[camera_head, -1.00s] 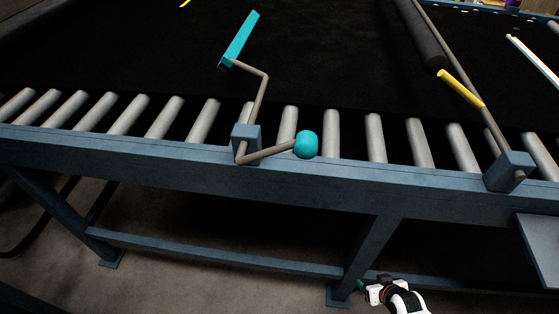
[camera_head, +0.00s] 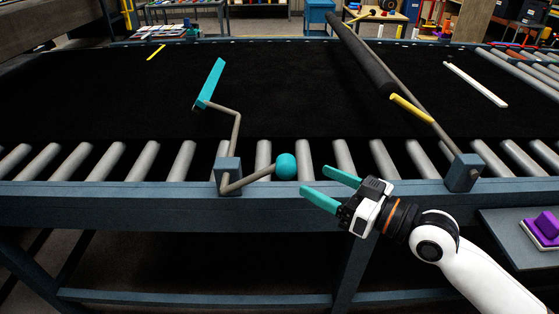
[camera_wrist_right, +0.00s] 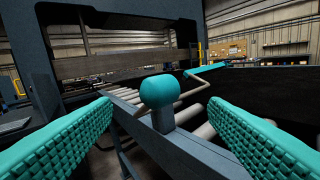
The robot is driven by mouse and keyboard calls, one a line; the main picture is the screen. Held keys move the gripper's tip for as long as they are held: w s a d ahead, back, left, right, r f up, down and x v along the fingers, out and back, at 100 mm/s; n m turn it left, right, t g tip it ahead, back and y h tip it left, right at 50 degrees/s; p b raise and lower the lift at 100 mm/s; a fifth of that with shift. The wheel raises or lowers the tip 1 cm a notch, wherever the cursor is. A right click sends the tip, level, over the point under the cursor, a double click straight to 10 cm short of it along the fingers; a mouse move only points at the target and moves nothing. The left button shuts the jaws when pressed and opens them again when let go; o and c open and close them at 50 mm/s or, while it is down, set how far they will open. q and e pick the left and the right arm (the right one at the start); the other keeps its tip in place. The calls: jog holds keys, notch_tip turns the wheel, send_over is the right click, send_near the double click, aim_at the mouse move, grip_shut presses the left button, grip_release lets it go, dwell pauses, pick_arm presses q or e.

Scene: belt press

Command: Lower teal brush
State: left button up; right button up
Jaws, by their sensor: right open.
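The teal brush (camera_head: 210,83) is a flat teal bar on a bent grey rod, raised at a slant over the black belt. The rod passes through a blue-grey block (camera_head: 228,175) on the conveyor's front rail and ends in a round teal knob (camera_head: 286,166). My right gripper (camera_head: 330,187) is open and empty, just right of the knob and apart from it. In the right wrist view the knob (camera_wrist_right: 158,91) sits between the two teal fingers, farther ahead of them, with the brush bar (camera_wrist_right: 205,69) behind. My left gripper is not in view.
The conveyor's front rail (camera_head: 110,200) and grey rollers (camera_head: 148,160) lie along the near side. A dark roller with a yellow bar (camera_head: 411,108) is mounted to the right on another block (camera_head: 463,172). A purple object (camera_head: 545,226) sits on a side shelf at lower right.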

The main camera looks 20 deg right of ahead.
aim_at(280, 162)
jog(key=p+x, duration=0.3)
jog(key=x, duration=0.6)
jog(key=shift+w+a+r, duration=0.1)
jog(key=shift+a+r, duration=0.05)
jog(key=shift+w+a, duration=0.3)
jog(key=shift+w, duration=0.1)
jog(key=c, duration=1.4)
jog(key=shift+o, duration=0.2)
jog(key=shift+w, duration=0.1)
